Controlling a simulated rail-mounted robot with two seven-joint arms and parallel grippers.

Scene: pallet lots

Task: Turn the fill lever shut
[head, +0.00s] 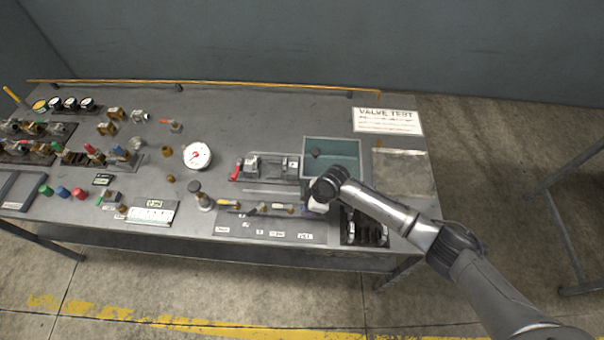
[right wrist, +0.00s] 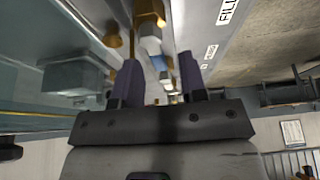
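The valve row (head: 262,209) lies along the back of a grey labelled panel (head: 270,229) at the bench's front edge. In the right wrist view a FILL label (right wrist: 228,9) is at the top, right of a brass fitting (right wrist: 150,8) and a pale hex fitting (right wrist: 150,42). A blue piece (right wrist: 167,63) lies beyond them. I cannot tell which part is the fill lever. My right gripper (right wrist: 160,78) is open, with its two dark fingers apart and fittings visible between them. In the head view its fingertips are hard to make out at the row's right end. My left gripper is out of view.
A teal open bin (head: 333,143) stands behind my right gripper. A clamped fixture with a red handle (head: 236,171) and a round white gauge (head: 197,155) are to the left. A dark tray (head: 364,228) is close on the right. Several valves and fittings crowd the bench's left side.

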